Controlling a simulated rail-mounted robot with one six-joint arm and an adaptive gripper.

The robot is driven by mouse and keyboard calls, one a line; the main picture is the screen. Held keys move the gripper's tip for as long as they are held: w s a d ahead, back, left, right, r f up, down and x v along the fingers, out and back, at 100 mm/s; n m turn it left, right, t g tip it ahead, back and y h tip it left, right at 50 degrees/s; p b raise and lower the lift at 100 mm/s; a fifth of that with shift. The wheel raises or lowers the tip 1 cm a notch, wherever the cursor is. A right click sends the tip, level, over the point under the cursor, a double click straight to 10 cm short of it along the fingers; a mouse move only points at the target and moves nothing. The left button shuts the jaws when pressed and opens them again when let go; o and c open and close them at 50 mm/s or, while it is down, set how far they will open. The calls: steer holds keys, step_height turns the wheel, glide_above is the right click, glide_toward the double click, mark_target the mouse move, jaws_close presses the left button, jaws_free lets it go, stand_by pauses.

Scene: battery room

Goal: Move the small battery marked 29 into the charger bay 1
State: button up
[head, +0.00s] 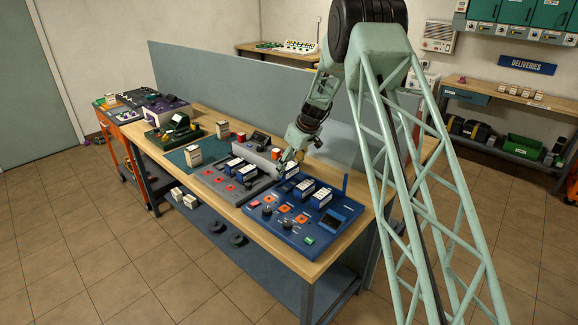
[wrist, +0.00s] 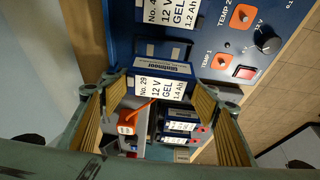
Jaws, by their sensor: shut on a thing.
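The small battery marked No. 29 (wrist: 152,88), blue with a white label, is between my fingers in the wrist view. My gripper (wrist: 160,82) is shut on it. In the head view my gripper (head: 288,158) and the held battery (head: 291,171) are at the back left corner of the blue charger (head: 262,222). I cannot tell whether the battery touches the charger. Blue-and-white batteries (head: 321,197) stand on the charger; one labelled 1.2 Ah (wrist: 172,12) is just beyond mine in the wrist view. The bay number is not readable.
An orange piece (wrist: 128,120) shows below my held battery in the wrist view. A charger knob (wrist: 266,41) and red switch (wrist: 244,72) are at upper right. A blue partition (head: 220,85) stands behind the bench.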

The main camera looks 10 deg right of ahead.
mark_target(289, 176)
steer(key=shift+f+b, duration=0.3)
steer(key=shift+f, duration=1.8)
steer(key=shift+b, duration=1.05)
stand_by(0.8)
steer(key=shift+f+b, duration=0.5)
steer(key=shift+f, duration=0.1)
stand_by(0.6)
steer(key=o, duration=0.9)
steer(key=shift+s, duration=0.1)
steer(key=shift+r, duration=0.1)
steer(key=shift+v, duration=5.4)
